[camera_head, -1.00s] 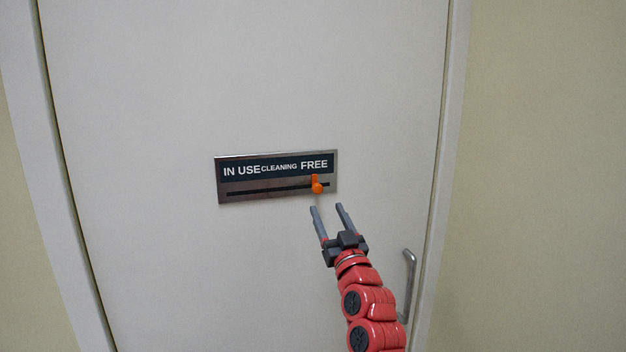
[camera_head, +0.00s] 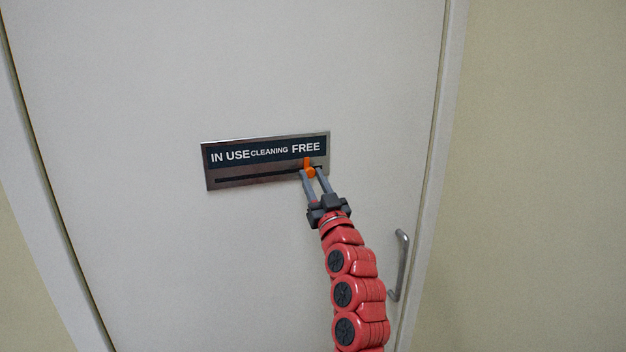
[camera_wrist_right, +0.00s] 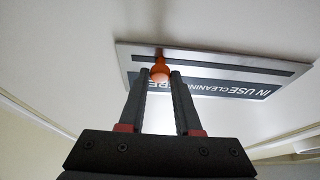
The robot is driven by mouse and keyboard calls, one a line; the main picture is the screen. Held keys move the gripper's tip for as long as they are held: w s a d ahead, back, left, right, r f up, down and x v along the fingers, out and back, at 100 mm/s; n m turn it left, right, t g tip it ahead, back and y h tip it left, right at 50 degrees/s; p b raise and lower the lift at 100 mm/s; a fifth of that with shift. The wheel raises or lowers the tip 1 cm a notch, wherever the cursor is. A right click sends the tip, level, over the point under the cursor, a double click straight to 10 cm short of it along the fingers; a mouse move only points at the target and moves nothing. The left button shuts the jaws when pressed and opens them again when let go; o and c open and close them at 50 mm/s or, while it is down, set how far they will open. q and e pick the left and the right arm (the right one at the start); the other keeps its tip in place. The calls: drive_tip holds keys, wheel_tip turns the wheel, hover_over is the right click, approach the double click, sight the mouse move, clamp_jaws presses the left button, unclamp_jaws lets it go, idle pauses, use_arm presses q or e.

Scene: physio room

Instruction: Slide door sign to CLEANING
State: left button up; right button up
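The door sign (camera_head: 222,165) is a metal plate with a dark strip reading IN USE, CLEANING, FREE and a slot below. It also shows upside down in the right wrist view (camera_wrist_right: 285,68). The orange slider knob (camera_head: 311,172) sits at the right end of the slot, under FREE. My right gripper (camera_head: 310,171) is at the knob with its fingers open, one on each side. In the right wrist view the knob (camera_wrist_right: 160,71) lies between the fingertips (camera_wrist_right: 160,75), with small gaps seeming to show. My left gripper is not in view.
The sign is on a pale door (camera_head: 150,90). A metal door handle (camera_head: 400,265) is to the right of my right arm, near the door's edge. The door surface around the sign is clear.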

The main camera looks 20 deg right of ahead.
clamp_jaws()
idle(0.9)
drive_tip(key=shift+a, duration=0.1)
drive_tip(key=p, duration=0.2)
approach(271, 168)
drive_tip(key=x, duration=0.4)
drive_tip(key=shift+w+a+r, duration=0.15)
drive_tip(key=shift+w, duration=0.25)
drive_tip(key=shift+b, duration=0.3)
drive_tip(key=o, duration=0.8)
unclamp_jaws()
